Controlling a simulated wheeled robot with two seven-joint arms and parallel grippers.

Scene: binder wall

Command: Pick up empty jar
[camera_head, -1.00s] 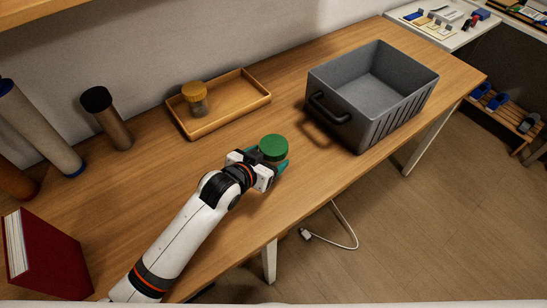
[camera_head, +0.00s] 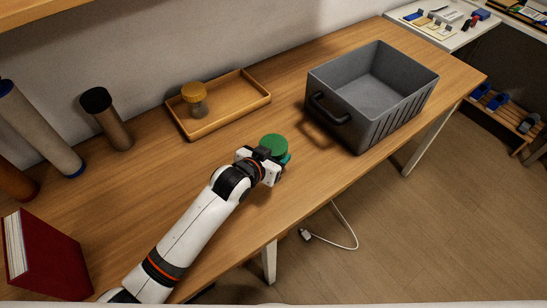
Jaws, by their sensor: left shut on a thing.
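A jar with a green lid (camera_head: 274,145) stands on the wooden table in the middle of the view. My left gripper (camera_head: 274,160) is shut on this jar, its fingers at the jar's body just below the lid. The gripper hides most of the jar's body, so I cannot tell whether it is empty. A second jar with a yellow lid (camera_head: 195,98) and a see-through body stands in the wooden tray at the back. My right gripper is not in view.
A grey bin (camera_head: 395,115) with a black handle stands to the right of the green-lidded jar. The wooden tray (camera_head: 238,112) lies behind. Upright tubes (camera_head: 108,120) and a red binder (camera_head: 50,260) stand at left. The table's front edge is close to my arm.

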